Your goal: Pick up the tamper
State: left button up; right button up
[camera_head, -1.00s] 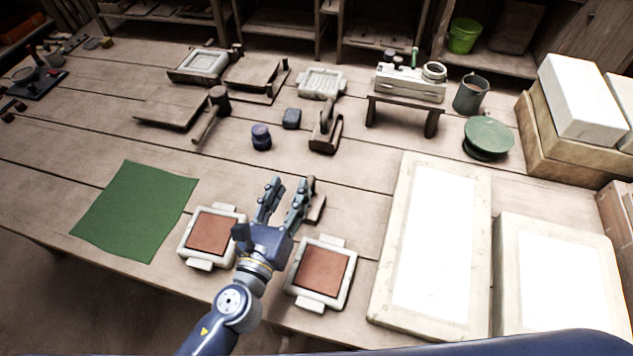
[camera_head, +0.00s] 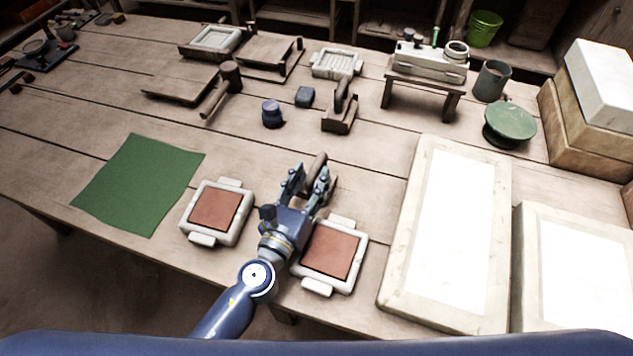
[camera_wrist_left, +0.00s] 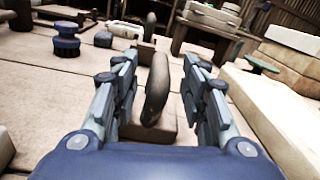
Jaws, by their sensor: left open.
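The tamper, a wooden block with a rounded upright brown handle (camera_head: 318,163), stands on the table just beyond the two framed clay tiles. My left gripper (camera_head: 311,172) is open, with its fingers at the handle. In the left wrist view the handle (camera_wrist_left: 156,88) stands between the two open fingers, with a visible gap on each side. The wooden base shows behind and below it, partly hidden by the fingers and wrist. My right gripper is in neither view.
A framed clay tile (camera_head: 333,252) lies under my left wrist, and another (camera_head: 215,209) lies to its left beside a green cloth (camera_head: 139,185). A large white-topped slab (camera_head: 455,235) lies right.

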pick_arm(q)
jog(key=x, duration=0.3)
jog(key=shift+w+d, duration=0.15)
jog(key=shift+w, duration=0.35)
grip_shut()
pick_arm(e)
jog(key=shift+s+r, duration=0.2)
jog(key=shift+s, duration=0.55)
